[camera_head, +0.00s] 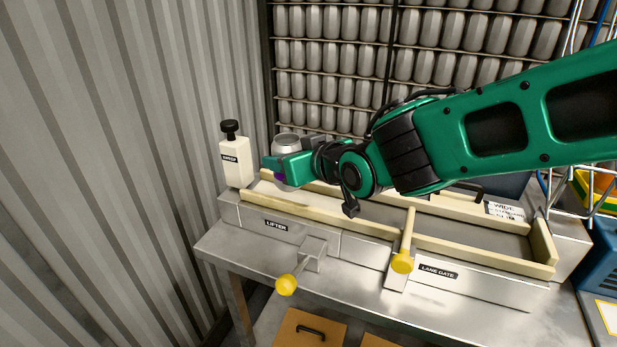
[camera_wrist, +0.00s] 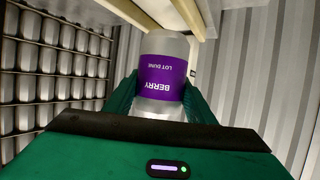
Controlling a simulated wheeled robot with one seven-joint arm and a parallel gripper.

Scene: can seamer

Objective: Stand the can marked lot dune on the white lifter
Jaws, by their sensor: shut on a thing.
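The can marked lot dune (camera_wrist: 163,75), silver with a purple band reading BERRY, is between the fingers of my gripper (camera_wrist: 160,103) in the wrist view. My gripper (camera_head: 290,165) is shut on it. In the head view the can's pale rim (camera_head: 286,141) shows above the gripper and looks roughly upright. It is at the left end of the seamer's lane, above the LIFTER label (camera_head: 276,226). The white lifter's own surface is not visible. Whether the can's bottom touches anything is hidden.
A white block marked SWEEP (camera_head: 235,164) with a black knob stands just left of the can. Cream rails (camera_head: 320,212) edge the lane. Yellow-knobbed levers stick out in front, one at the lane gate (camera_head: 402,262). A rack of cans (camera_head: 340,60) stands behind.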

